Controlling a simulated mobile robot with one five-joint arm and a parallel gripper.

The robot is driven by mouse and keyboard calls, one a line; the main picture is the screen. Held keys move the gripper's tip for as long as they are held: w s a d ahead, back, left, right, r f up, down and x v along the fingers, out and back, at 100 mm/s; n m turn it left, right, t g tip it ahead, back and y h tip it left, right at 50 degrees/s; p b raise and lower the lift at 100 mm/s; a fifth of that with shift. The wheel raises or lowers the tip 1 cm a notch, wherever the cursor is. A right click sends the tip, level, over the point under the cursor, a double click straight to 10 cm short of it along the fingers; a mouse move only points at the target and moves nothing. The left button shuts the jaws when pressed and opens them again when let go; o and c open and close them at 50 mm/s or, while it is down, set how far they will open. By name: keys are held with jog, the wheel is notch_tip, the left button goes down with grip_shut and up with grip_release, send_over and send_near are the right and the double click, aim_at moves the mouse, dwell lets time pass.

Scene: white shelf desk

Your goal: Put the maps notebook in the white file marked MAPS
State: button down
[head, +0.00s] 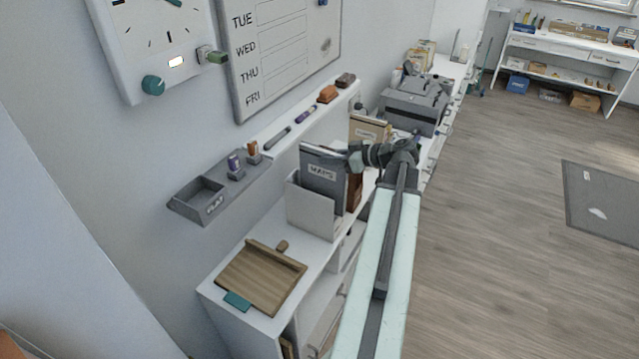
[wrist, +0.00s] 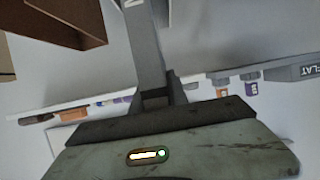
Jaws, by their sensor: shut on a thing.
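The maps notebook (head: 322,172) is dark grey with a pale MAPS label and stands upright in the head view. Its lower part is hidden behind the front wall of the white file (head: 311,212) on the desk top. I cannot tell how deep it sits or whether it touches the bottom. No marking shows on the file's visible side. My gripper (head: 351,157) is shut on the notebook's right edge, above the file. In the wrist view, a grey strip, apparently the notebook (wrist: 145,45), runs up from between the fingertips (wrist: 157,97).
A brown file (head: 355,190) stands close behind the white one, with a tan folder (head: 369,130). A wooden clipboard-like tray (head: 262,278) lies in front. A grey wall tray (head: 205,200) is at left. A grey machine (head: 412,108) stands farther back.

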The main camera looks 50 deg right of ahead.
aim_at(320, 183)
jog(key=shift+w+a, duration=0.2)
jog(key=shift+w, duration=0.6)
jog(key=shift+w+a, duration=0.15)
jog(key=shift+w, duration=0.6)
notch_tip(320, 183, down, 12)
jog(key=b, duration=1.1)
jog(key=shift+r+b, duration=0.15)
jog(key=shift+b, duration=0.15)
jog(key=shift+w, duration=0.15)
jog(key=shift+r, duration=0.1)
jog(key=shift+f, duration=0.2)
jog(key=c, duration=1.3)
grip_release()
